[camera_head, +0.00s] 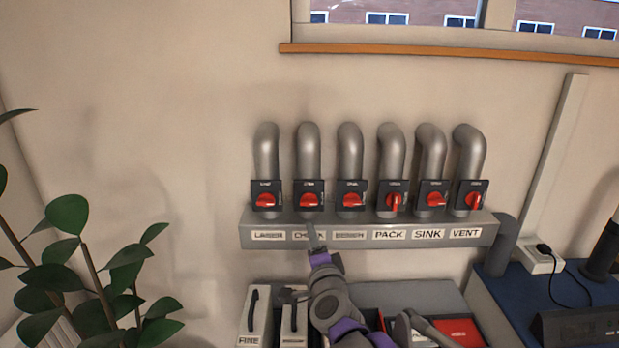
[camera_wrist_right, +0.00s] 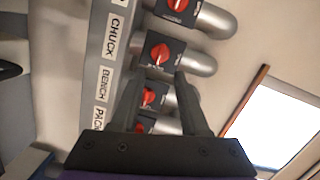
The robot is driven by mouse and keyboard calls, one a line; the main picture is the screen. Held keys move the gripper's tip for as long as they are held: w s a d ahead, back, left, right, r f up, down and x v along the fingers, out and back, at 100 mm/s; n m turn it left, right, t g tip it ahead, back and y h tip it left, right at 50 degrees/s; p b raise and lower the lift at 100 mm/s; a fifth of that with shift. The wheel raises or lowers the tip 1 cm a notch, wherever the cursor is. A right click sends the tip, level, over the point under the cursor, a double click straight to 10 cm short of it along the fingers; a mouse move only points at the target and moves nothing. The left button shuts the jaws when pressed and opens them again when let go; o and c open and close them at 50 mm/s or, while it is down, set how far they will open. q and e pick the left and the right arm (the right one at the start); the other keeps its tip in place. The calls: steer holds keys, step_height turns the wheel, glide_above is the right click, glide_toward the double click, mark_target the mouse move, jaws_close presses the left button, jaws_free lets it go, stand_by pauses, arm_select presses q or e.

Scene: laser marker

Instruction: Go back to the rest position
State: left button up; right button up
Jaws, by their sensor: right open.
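My right gripper (camera_head: 313,238) is in front of the grey duct rail, near the CHUCK label, with its arm coming up from the bottom of the head view. In the right wrist view my right gripper (camera_wrist_right: 157,78) is open, with nothing between its two dark fingers. Red valve knobs on black plates show beyond the fingers, one knob (camera_wrist_right: 160,53) just past the tips. The fingers partly hide other plates. I cannot tell from these views whether a finger touches anything. My left gripper is not in view.
The grey rail (camera_head: 367,238) carries several bent pipes with red knobs; the PACK knob (camera_head: 394,202) stands upright. A plant (camera_head: 70,275) stands left, a blue bench (camera_head: 510,291) right.

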steer(key=s+d+f+n+g+h, duration=0.1)
steer(key=s+d+f+n+g, duration=0.3)
steer(key=s+f, duration=0.3)
steer(key=s+d+f+n+g+h, duration=0.1)
steer(key=s+d+f+n+g, duration=0.3)
steer(key=s, duration=1.2)
steer(key=s+d+f+n+g+p, duration=0.1)
steer(key=s+d+f+n+g, duration=0.2)
steer(key=s+d+f+n, duration=0.2)
steer(key=s+d+f, duration=0.3)
steer(key=s+f, duration=0.3)
steer(key=shift+s+d+n+g+h, duration=0.25)
steer(key=shift+d+n+g+h, duration=0.05)
steer(key=shift+g+h, duration=0.1)
